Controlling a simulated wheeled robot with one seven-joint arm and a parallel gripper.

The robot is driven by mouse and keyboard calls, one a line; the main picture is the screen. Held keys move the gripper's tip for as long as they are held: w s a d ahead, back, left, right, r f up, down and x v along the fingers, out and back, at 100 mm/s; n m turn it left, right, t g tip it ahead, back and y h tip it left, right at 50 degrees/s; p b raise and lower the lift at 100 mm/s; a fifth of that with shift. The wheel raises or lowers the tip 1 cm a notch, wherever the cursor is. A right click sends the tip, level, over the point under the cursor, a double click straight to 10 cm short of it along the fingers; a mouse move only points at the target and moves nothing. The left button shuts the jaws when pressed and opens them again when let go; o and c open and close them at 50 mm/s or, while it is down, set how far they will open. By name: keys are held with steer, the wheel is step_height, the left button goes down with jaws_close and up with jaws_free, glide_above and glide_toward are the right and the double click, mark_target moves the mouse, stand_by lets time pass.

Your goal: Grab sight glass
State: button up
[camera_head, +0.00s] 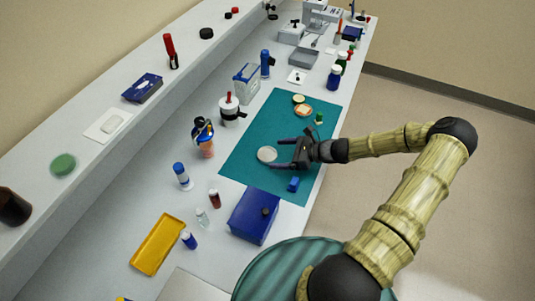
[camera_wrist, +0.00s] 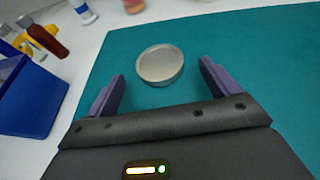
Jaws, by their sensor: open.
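The sight glass appears to be the round, pale grey disc (camera_head: 267,154) lying flat on the teal mat (camera_head: 250,176). In the wrist view the disc (camera_wrist: 160,64) lies just beyond and between my fingertips. My gripper (camera_head: 279,154) is open, its two purple fingers pointing at the disc from the right in the head view. In the wrist view my gripper (camera_wrist: 163,78) has nothing between its fingers.
A small blue block (camera_head: 293,184) lies on the mat near my gripper. A blue box (camera_head: 254,217) stands at the mat's near edge. Round pieces, including an orange-rimmed dish (camera_head: 303,111), sit at the mat's far end. Bottles line the bench to the left. The mat around the disc is clear.

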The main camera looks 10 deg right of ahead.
mark_target(267, 154)
steer(key=shift+x, duration=1.55)
steer(key=shift+r, duration=0.1)
steer(key=c, duration=1.5)
step_height(267, 154, up, 10)
steer(key=shift+b, duration=0.45)
